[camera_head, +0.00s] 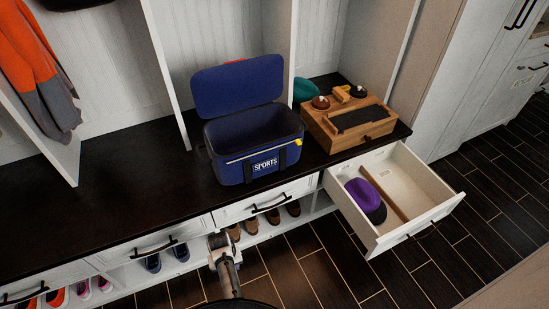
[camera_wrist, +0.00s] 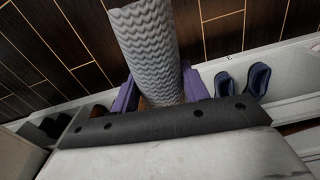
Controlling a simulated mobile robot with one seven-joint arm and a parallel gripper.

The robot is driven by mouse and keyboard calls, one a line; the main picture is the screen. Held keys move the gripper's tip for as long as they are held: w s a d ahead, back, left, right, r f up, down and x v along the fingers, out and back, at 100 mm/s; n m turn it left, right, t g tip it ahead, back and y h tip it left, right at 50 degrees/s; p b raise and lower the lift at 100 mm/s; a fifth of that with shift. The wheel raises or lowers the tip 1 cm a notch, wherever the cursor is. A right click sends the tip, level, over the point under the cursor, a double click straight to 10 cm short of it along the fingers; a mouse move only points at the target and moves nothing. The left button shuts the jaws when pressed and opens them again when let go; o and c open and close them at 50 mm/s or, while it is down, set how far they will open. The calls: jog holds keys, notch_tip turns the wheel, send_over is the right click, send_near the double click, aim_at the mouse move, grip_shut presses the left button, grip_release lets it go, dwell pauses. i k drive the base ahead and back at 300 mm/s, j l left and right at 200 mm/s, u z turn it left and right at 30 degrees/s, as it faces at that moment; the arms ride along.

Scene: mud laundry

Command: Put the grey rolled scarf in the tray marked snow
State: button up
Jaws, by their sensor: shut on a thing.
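In the wrist view the grey rolled scarf (camera_wrist: 148,45), with a wavy knit pattern, stands between the purple fingers of my gripper (camera_wrist: 160,88), which is shut on it. In the head view my gripper (camera_head: 219,243) is low at the front of the bench, by the shoe shelf; the scarf is hard to make out there. No tray with a readable "snow" mark shows. An open white drawer (camera_head: 421,181) at the right has a wooden divider (camera_head: 384,193) and a small unreadable label. A purple and black hat (camera_head: 366,199) lies in its left part; the right part looks empty.
A blue open-lidded bag marked SPORTS (camera_head: 253,146) stands on the dark bench (camera_head: 115,173). Beside it is a wooden box (camera_head: 345,127) with small items on top. Shoes (camera_head: 165,258) line the low shelf. An orange and grey garment (camera_head: 38,70) hangs at left.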

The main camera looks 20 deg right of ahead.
aim_at(403, 193)
jog(key=k+l, duration=0.1)
jog(key=l, duration=0.25)
jog(key=k+l+u, duration=0.1)
jog(key=l, duration=0.25)
jog(key=k+l, duration=0.1)
jog(key=l, duration=0.25)
jog(key=k+l+u, duration=0.15)
jog(key=l, duration=0.25)
jog(key=k+l+u, duration=0.1)
jog(key=l, duration=0.3)
jog(key=k+l, duration=0.1)
jog(key=l, duration=0.35)
jog(key=k+l+u, duration=0.15)
jog(key=l, duration=0.65)
jog(key=k+u, duration=0.05)
